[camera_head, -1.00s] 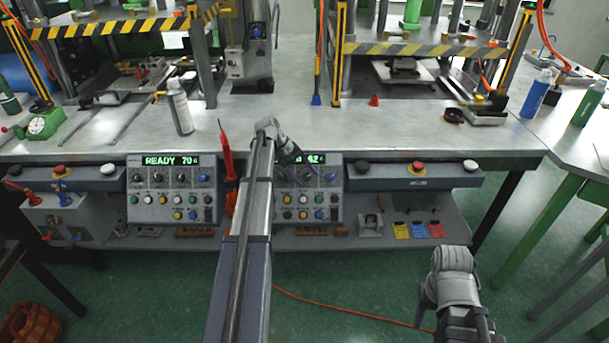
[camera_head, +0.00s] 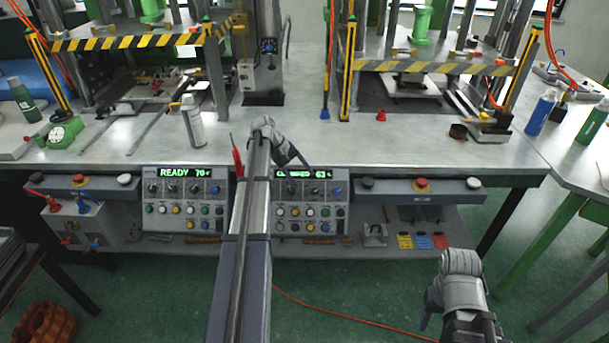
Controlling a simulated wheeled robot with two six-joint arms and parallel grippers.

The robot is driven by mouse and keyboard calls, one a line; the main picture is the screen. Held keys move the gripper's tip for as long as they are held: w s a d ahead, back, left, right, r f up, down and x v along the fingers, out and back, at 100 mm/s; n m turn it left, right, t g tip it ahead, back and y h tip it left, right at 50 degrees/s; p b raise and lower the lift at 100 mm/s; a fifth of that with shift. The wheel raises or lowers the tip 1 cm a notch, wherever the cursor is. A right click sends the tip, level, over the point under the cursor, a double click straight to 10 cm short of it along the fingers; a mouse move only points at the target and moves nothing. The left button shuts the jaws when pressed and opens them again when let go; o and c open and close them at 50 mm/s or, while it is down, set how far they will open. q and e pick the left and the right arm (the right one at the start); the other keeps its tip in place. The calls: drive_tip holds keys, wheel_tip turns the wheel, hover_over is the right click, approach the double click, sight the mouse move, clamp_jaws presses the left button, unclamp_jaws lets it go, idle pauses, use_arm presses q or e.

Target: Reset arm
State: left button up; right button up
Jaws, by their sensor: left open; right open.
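My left arm rises through the middle of the view. Its gripper (camera_head: 303,160) hangs at the bench's front edge, just above the right control panel (camera_head: 309,205), pointing down and right. It looks empty and its jaws are open, though its fingers are small and partly hidden. My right arm is at the lower right. Its gripper (camera_head: 428,312) points down over the green floor, in front of the bench, with only a purple-tinted finger part showing. It is open and no held object shows. The left control panel (camera_head: 185,202) reads READY 70.
The steel bench (camera_head: 350,145) spans the view, with two striped press frames behind. A white spray bottle (camera_head: 192,122), a red pointed tool (camera_head: 238,160), a small red cone (camera_head: 381,116) and a black ring (camera_head: 458,131) are nearby. An orange cable (camera_head: 345,312) crosses the otherwise open floor.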

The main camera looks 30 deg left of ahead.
idle(0.4)
use_arm(q)
drive_tip(key=s+d+m+g+y+p, duration=0.1)
drive_tip(key=s+d+m+g, duration=0.2)
drive_tip(key=d, duration=1)
drive_tip(key=s+d+m+y+p, duration=0.1)
drive_tip(key=s+d+m, duration=0.35)
drive_tip(key=d, duration=0.75)
drive_tip(key=s+d+r+m+y+p, duration=0.1)
drive_tip(key=s+d+m+y, duration=0.3)
drive_tip(key=s+d, duration=1.2)
drive_tip(key=s+m+p, duration=0.1)
drive_tip(key=m, duration=0.2)
drive_tip(key=shift+s+d+r+g, duration=0.15)
drive_tip(key=shift+s+d+g, duration=0.1)
drive_tip(key=shift+s+g, duration=0.15)
